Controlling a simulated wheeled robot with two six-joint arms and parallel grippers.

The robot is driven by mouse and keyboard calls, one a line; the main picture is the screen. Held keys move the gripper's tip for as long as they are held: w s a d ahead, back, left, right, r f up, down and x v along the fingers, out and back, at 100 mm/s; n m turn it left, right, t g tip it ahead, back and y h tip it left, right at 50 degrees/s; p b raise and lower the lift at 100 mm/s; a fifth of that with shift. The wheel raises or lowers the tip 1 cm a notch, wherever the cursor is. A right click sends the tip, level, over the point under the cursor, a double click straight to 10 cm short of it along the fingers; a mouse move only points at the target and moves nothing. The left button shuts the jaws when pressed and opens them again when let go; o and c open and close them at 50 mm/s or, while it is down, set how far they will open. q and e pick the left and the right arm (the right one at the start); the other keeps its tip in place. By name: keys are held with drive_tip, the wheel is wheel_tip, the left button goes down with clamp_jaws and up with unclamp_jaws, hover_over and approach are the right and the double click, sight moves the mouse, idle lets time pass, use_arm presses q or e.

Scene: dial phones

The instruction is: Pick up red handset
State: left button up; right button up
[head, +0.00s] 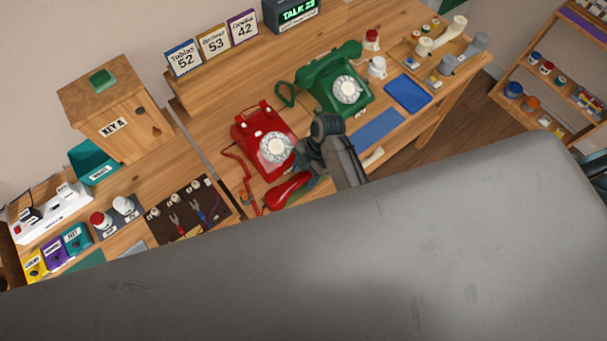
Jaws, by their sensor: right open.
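The red handset (286,191) lies off its cradle on the desk, in front of the red dial phone (263,143), on or beside a green mat (308,190). A coiled red cord (241,170) runs down the left of the phone. My right gripper (304,158) is dark grey and open, just above and to the right of the handset. It hides part of the phone's right side and perhaps the handset's far end. I cannot tell whether it touches the handset. My left gripper is not in view.
A green dial phone (327,82) stands behind and to the right. A blue mat (379,129) and blue tray (408,92) lie to its right. A wire board (187,211) and wooden key box (116,112) are on the left. My large grey arm link covers the foreground.

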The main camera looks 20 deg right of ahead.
drive_tip(key=shift+a+f, duration=0.2)
drive_tip(key=shift+f, duration=0.15)
drive_tip(key=shift+c, duration=0.4)
drive_tip(key=c, duration=1.1)
clamp_jaws()
drive_tip(key=shift+r, duration=0.1)
